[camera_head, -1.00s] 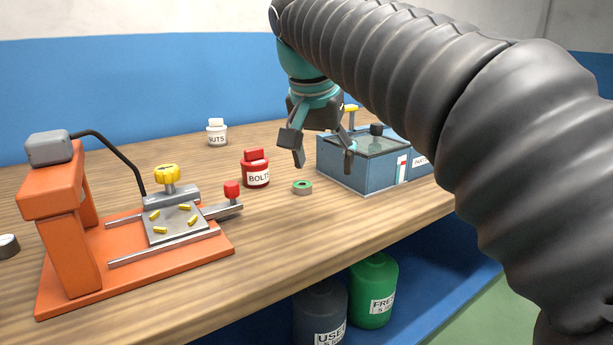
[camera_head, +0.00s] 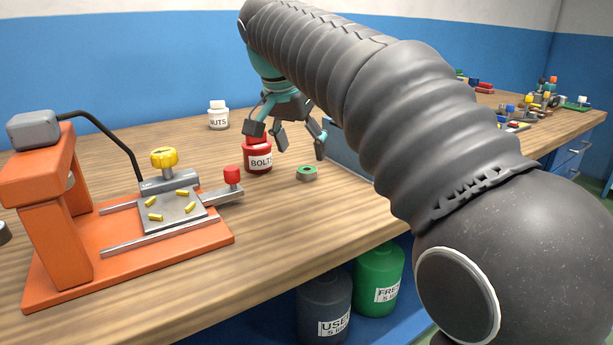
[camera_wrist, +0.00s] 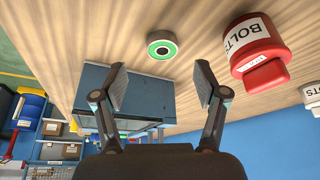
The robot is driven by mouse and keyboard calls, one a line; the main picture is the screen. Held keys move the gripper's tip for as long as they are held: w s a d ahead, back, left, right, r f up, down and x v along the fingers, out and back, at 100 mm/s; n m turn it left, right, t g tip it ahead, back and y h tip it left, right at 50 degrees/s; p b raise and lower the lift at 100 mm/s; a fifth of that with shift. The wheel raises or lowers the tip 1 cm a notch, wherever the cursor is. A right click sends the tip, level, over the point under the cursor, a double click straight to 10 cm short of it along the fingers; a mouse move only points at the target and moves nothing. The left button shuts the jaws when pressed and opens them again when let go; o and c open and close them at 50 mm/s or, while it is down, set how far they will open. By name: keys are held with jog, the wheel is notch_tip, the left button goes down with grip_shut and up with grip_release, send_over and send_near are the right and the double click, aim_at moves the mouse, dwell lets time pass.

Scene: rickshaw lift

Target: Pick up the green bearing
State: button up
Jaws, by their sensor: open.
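The green bearing (camera_head: 306,173) is a small ring with a green face, lying flat on the wooden bench to the right of the red bolts jar. It also shows in the wrist view (camera_wrist: 162,45), above and between my fingertips, with clear bench around it. My gripper (camera_head: 290,142) is open and empty, above the bench and a little behind and left of the bearing in the head view. In the wrist view both fingers of my gripper (camera_wrist: 161,88) are spread apart, and neither touches the bearing.
The red bolts jar (camera_head: 258,157) stands close to my gripper and also shows in the wrist view (camera_wrist: 252,48). A blue box (camera_head: 347,150) stands behind the bearing, partly hidden by my arm. A white nuts jar (camera_head: 218,118) and an orange fixture (camera_head: 130,255) stand left.

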aim_at(305, 171)
jog(key=shift+b+x, duration=0.35)
jog(key=shift+x, duration=2.4)
jog(key=shift+w+a, duration=0.1)
jog(key=shift+a, duration=0.05)
jog(key=shift+r, duration=0.1)
jog(key=c, duration=1.2)
